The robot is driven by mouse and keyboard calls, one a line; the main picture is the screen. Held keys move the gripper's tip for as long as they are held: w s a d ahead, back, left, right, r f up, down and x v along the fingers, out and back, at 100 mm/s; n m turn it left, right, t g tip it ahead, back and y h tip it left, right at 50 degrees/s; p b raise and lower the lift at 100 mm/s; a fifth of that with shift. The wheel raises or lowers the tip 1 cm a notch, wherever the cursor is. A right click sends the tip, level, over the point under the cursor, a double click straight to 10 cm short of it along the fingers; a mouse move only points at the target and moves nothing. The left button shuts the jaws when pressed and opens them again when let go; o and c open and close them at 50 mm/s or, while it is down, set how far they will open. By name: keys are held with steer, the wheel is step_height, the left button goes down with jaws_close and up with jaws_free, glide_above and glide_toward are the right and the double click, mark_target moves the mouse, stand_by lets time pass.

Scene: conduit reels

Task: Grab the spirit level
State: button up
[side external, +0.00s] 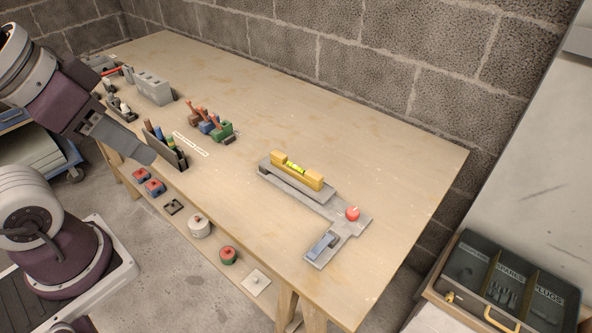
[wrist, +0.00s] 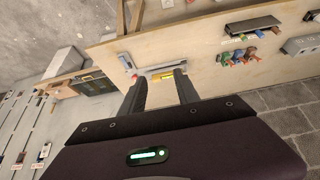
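The spirit level (side external: 312,180) is a yellow bar with a bright green vial. It lies on a grey holder plate (side external: 325,210) on the right half of the wooden table. In the wrist view the level (wrist: 163,76) shows small and far off, between my fingers. My gripper (side external: 146,156) is at the table's left front edge, well apart from the level. In the wrist view the two dark fingers of my gripper (wrist: 160,80) stand apart with nothing between them.
A red knob (side external: 352,213) and a blue-grey block (side external: 322,244) are on the same holder plate. A dark rack (side external: 172,150) with coloured pieces stands near my gripper, with coloured clamps (side external: 215,126) behind it. The table between clamps and level is clear.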

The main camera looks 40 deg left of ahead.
steer(key=o, duration=0.5)
steer(key=shift+w, duration=0.1)
steer(key=t, duration=0.5)
glide_above(277, 155)
steer(key=s+d, duration=0.1)
steer(key=s, duration=0.3)
step_height(277, 155, down, 17)
steer(key=f+t, duration=0.1)
steer(key=f, duration=0.2)
steer(key=s+f+t, duration=0.1)
steer(key=f, duration=0.2)
steer(key=f+t, duration=0.1)
steer(key=f, duration=0.2)
steer(key=shift+s+a, duration=0.2)
steer(key=shift+s, duration=0.2)
steer(key=x, duration=0.6)
steer(key=shift+w+a+r, duration=0.15)
steer(key=shift+w+a, duration=0.2)
steer(key=shift+w, duration=0.1)
